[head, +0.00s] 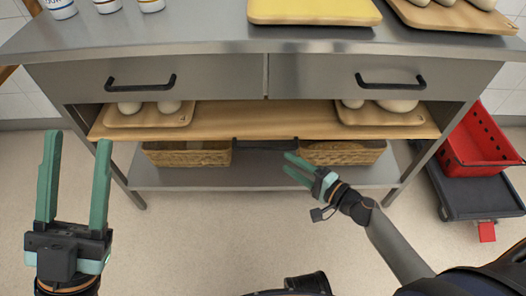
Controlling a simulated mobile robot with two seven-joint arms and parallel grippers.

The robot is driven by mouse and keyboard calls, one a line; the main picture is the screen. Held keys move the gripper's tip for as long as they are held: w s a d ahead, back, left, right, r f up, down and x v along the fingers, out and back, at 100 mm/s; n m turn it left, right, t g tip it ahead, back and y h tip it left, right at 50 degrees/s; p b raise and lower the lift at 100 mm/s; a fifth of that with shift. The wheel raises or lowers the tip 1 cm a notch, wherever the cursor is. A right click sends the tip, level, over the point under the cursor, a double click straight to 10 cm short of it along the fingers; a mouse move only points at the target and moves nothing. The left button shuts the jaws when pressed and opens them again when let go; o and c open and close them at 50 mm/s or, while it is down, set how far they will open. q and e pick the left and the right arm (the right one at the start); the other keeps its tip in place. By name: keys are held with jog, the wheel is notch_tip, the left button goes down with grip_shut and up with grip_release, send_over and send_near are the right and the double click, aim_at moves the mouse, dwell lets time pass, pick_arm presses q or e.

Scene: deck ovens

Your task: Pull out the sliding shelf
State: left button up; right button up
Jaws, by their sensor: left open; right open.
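The sliding shelf (265,118) is a light wooden board under the steel table's drawers. Its front edge sticks out a little past the drawer fronts. A dark handle (265,143) shows below the middle of its front edge. My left gripper (76,142) is open and empty, pointing up in front of the table's left side, apart from the shelf. My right gripper (289,166) is open and empty, just below and right of the dark handle; whether it touches anything is unclear.
Wooden trays with pale round items stand on the shelf at left (147,119) and right (380,117). Wicker baskets (188,158) sit on the lower shelf (240,180). A red crate (478,145) on a dark dolly (475,203) stands at right. Floor in front is clear.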

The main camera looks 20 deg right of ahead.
aim_at(268, 150)
jog(key=b+x, duration=0.1)
jog(key=x, duration=0.9)
jog(key=shift+c, duration=0.3)
grip_shut()
dwell(0.9)
